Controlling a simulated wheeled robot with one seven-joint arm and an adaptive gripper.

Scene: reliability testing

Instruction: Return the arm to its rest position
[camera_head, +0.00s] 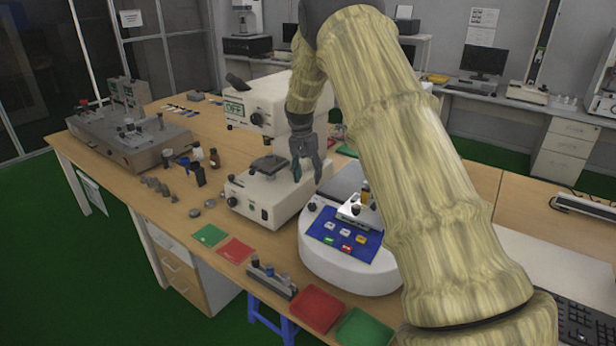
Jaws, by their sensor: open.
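My gripper (307,171) points down above the right part of a white microscope-like instrument (262,205). Its fingers are apart and nothing shows between them. My arm, in a yellowish cover, reaches in from the lower right and bends down at the top middle. It hides part of the bench and the machines behind it.
A white rounded machine with a blue panel (339,236) stands close to the right of the gripper. Green and red trays (316,309) lie at the wooden bench's front edge. Small bottles (214,158) and metal pieces stand left. A keyboard (583,318) lies lower right.

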